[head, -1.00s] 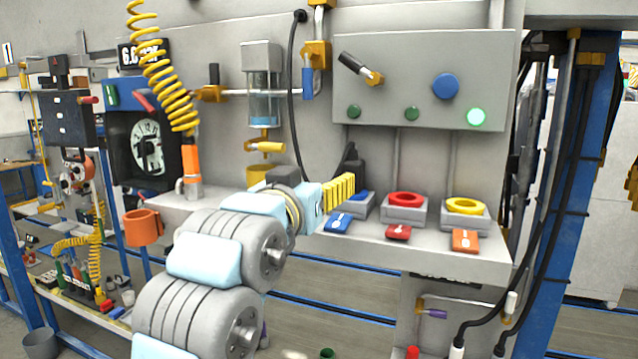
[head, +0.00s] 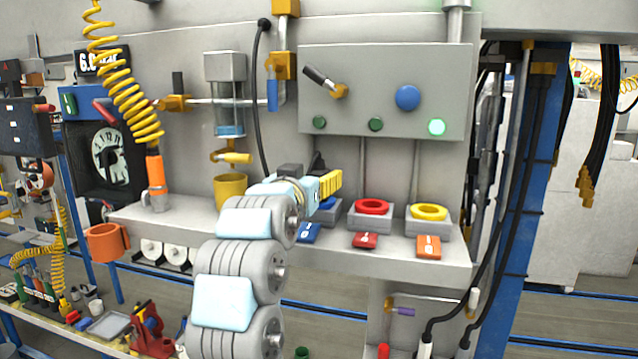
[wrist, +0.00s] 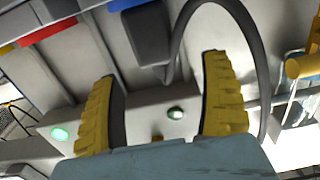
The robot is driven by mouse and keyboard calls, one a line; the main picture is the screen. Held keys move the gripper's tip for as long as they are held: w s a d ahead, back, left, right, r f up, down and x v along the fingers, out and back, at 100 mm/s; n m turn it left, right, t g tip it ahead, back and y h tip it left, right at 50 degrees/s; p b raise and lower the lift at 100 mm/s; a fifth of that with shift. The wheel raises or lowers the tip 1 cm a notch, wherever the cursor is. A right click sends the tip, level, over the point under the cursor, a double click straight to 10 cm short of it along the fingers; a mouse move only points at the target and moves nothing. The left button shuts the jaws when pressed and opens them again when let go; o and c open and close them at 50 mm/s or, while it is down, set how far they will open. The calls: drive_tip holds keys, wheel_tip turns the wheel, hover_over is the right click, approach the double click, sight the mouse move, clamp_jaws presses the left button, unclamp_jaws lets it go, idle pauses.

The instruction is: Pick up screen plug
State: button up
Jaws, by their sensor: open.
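A dark grey plug (wrist: 150,35) with a thick black cable shows in the wrist view between and beyond my fingers, near a blue part. I take it for the screen plug. In the head view its dark top (head: 318,162) shows just behind my gripper (head: 328,184), by the blue socket (head: 327,211). My gripper's yellow fingers are spread in the wrist view (wrist: 160,68), with nothing between their tips. The plug's lower part is hidden in the head view, and I cannot tell how it sits in the socket.
A red socket (head: 371,208) and a yellow socket (head: 428,214) stand on the shelf (head: 445,258) to the right. A grey panel (head: 380,75) with buttons is above. A yellow mug (head: 229,188) stands left of my gripper. The black cable (head: 257,100) hangs close by.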

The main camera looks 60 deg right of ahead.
sight(316, 174)
drive_tip(key=shift+f+p+x, duration=0.2)
drive_tip(key=shift+p+x, duration=1.05)
drive_tip(key=shift+x, duration=1.5)
drive_tip(key=shift+s, duration=0.1)
drive_tip(key=c, duration=1.4)
